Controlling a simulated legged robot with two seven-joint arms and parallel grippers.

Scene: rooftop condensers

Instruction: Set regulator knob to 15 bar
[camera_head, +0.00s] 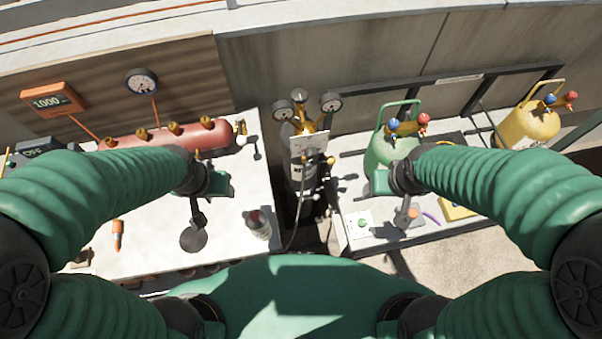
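The regulator (304,122) is a brass body on top of a dark gas cylinder (299,178) in the gap between the two tables. It carries a left gauge (284,109) and a right gauge (331,102). A grey round part (299,95) sits between them; I cannot tell whether it is the knob. The gauge readings are too small to read. My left gripper (197,212) points down over the left table, left of the cylinder. My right gripper (404,208) points down over the right table. Both are apart from the regulator, and their fingers are unclear.
The left table (150,247) holds a red tank (165,138) with brass fittings and a small can (258,225). A green cylinder (385,150) and a yellow cylinder (530,125) stand right. An orange display (52,99) reads about 1000. A hose (294,236) hangs beside the gas cylinder.

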